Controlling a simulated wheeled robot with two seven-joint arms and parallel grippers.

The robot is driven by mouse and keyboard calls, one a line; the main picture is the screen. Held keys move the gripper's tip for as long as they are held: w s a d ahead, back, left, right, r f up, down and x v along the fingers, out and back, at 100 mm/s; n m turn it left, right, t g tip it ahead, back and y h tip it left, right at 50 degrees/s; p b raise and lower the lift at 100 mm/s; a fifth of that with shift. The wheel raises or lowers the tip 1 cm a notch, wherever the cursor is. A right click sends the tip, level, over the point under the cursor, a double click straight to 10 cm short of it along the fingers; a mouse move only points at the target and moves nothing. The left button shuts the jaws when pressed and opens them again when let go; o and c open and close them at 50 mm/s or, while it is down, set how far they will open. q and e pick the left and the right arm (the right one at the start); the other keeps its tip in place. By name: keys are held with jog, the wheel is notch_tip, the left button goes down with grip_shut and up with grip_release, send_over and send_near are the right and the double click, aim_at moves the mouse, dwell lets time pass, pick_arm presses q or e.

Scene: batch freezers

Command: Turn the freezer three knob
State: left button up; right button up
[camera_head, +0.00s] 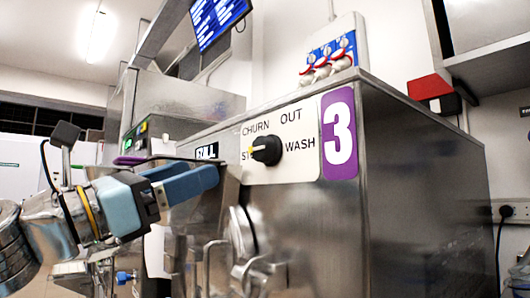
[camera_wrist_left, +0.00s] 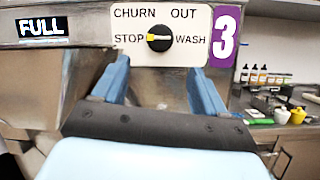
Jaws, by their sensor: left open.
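The freezer three knob (camera_head: 266,150) is round and black with a yellow mark, on a white plate labelled CHURN, OUT, STOP and WASH. Its yellow mark points left, toward STOP, and the knob (camera_wrist_left: 159,38) shows the same way in the left wrist view. A purple label with a white 3 (camera_head: 339,134) is right of the plate. My left gripper (camera_head: 205,178) is open and empty, left of and slightly below the knob in the head view. In the left wrist view its blue fingers (camera_wrist_left: 159,70) are spread, with the knob beyond and above them, apart from both.
The steel freezer body (camera_head: 420,190) extends right. Metal handles and a spout (camera_head: 215,262) project below the panel, near my left arm. A counter with bottles (camera_wrist_left: 265,75) is at right in the wrist view.

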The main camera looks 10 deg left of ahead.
aim_at(258, 149)
pick_arm(q)
jog(key=p+x, duration=0.3)
jog(key=x, duration=0.9)
jog(key=shift+w+d+r, duration=0.1)
jog(key=shift+c, duration=0.4)
